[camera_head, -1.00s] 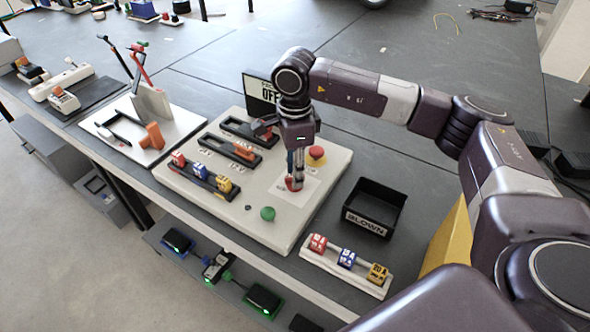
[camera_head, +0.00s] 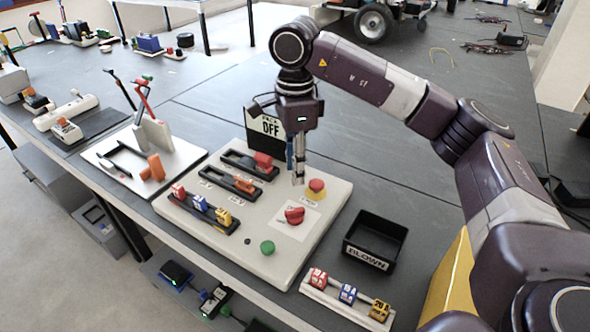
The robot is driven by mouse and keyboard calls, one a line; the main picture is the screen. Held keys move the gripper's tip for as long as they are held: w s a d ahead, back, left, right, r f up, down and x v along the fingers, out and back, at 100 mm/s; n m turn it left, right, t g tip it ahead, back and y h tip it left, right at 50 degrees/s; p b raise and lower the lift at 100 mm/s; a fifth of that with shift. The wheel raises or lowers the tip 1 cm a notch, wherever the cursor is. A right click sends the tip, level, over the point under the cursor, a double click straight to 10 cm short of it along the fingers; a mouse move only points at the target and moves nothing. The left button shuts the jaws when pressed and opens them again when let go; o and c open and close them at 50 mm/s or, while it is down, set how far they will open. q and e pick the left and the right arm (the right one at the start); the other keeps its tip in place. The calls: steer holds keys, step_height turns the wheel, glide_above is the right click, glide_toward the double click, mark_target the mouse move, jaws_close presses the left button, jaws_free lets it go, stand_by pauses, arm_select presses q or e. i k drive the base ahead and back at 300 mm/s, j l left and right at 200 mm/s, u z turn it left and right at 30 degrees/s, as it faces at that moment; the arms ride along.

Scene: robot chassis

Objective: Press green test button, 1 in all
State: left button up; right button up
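The green test button (camera_head: 267,247) is a round knob near the front edge of the white panel (camera_head: 240,263). A red rotary knob (camera_head: 294,215) sits on a white square plate behind it. A red mushroom button (camera_head: 316,186) on a yellow base is further back. My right gripper (camera_head: 298,183) points down above the panel, behind the red knob and just left of the mushroom button, apart from the green button. Its fingers look close together, and I cannot tell whether they are fully shut. Nothing is visible in it. My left gripper is not in view.
A sign reading OFF (camera_head: 268,125) stands at the panel's back. Fuse holders (camera_head: 202,208) with coloured blocks fill the panel's left. A black bin marked BLOWN (camera_head: 375,238) and a white rack of coloured blocks (camera_head: 346,295) stand to the right.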

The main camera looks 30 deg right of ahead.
mark_target(267, 248)
steer(key=k+j, duration=0.65)
steer(key=k, duration=0.25)
